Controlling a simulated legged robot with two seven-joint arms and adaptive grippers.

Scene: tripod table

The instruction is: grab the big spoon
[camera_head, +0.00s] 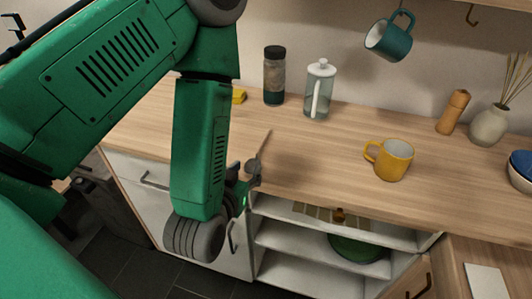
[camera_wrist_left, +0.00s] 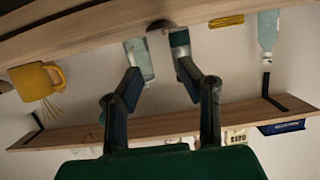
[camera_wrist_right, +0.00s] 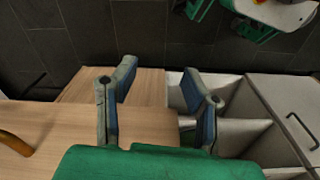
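What looks like the big spoon lies at the counter's front edge in the head view, with a thin handle (camera_head: 265,142) pointing back over the wood. A dark rounded end, which seems to be its bowl, shows at the counter edge in the left wrist view (camera_wrist_left: 160,25). My left gripper (camera_head: 251,176) is right by this end in the head view. In the left wrist view its fingers (camera_wrist_left: 163,75) are spread with a clear gap, and the dark end lies beyond the tips. My right gripper (camera_wrist_right: 160,80) is open and empty, seen only in its wrist view.
A yellow mug (camera_head: 394,160), a glass press (camera_head: 319,90) and a dark-capped bottle (camera_head: 274,77) stand on the counter (camera_head: 310,150). A teal mug (camera_head: 388,38) hangs above. Open shelves (camera_head: 290,242) with a green bowl (camera_head: 358,248) lie below. The counter around the handle is clear.

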